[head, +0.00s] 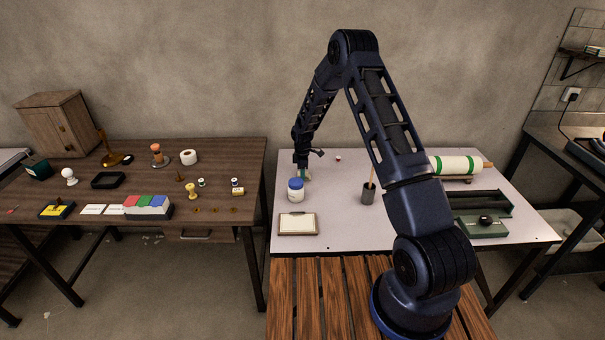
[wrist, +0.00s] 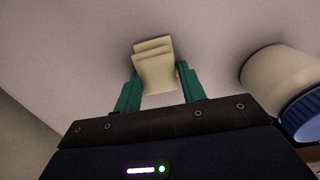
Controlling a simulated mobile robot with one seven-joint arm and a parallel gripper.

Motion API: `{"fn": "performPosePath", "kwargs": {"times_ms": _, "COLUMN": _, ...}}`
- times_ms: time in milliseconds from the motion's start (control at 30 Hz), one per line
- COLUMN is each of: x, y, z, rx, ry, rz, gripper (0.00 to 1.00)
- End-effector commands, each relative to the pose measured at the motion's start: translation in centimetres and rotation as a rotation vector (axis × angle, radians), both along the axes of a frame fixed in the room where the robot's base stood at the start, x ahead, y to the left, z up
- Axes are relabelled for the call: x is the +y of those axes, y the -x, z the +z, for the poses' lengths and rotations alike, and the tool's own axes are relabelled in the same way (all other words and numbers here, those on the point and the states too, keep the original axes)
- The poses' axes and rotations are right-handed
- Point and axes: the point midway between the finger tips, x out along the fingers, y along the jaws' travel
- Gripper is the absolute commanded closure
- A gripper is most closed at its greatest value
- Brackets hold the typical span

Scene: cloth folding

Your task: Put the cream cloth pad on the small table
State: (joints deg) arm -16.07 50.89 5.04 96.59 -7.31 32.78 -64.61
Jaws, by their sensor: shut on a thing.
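The cream cloth pad (wrist: 154,66) shows in the wrist view as a folded, layered piece between the green fingers of my gripper (wrist: 159,74). My gripper is shut on it. In the head view my gripper (head: 303,173) is low over the left back part of the pale-topped table (head: 335,225), behind a white jar with a blue lid. The pad is too small to make out in the head view. I cannot tell whether the pad touches the tabletop.
The jar (head: 296,190) stands close to my gripper; it also shows in the wrist view (wrist: 278,78). A framed pad (head: 298,224), a dark cup (head: 368,194), a roll (head: 455,165) and a green device (head: 483,228) share the table. A brown table (head: 225,170) stands left.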

Motion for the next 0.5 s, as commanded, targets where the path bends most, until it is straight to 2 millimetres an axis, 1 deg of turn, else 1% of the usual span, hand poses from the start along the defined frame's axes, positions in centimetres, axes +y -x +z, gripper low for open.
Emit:
{"fn": "performPosePath", "kwargs": {"times_ms": 33, "x": -0.02, "y": 0.00, "z": -0.16, "rx": 0.000, "ry": 0.000, "rz": 0.000, "gripper": 0.80}}
{"fn": "performPosePath", "kwargs": {"times_ms": 67, "x": 0.00, "y": -0.01, "z": -0.14, "rx": 0.000, "ry": 0.000, "rz": 0.000, "gripper": 0.56}}
{"fn": "performPosePath", "kwargs": {"times_ms": 100, "x": 0.00, "y": -0.01, "z": -0.12, "rx": 0.000, "ry": 0.000, "rz": 0.000, "gripper": 0.48}}
{"fn": "performPosePath", "kwargs": {"times_ms": 167, "x": -0.01, "y": -0.01, "z": -0.12, "rx": 0.000, "ry": 0.000, "rz": 0.000, "gripper": 0.38}}
{"fn": "performPosePath", "kwargs": {"times_ms": 500, "x": 0.01, "y": -0.01, "z": 0.15, "rx": 0.000, "ry": 0.000, "rz": 0.000, "gripper": 0.38}}
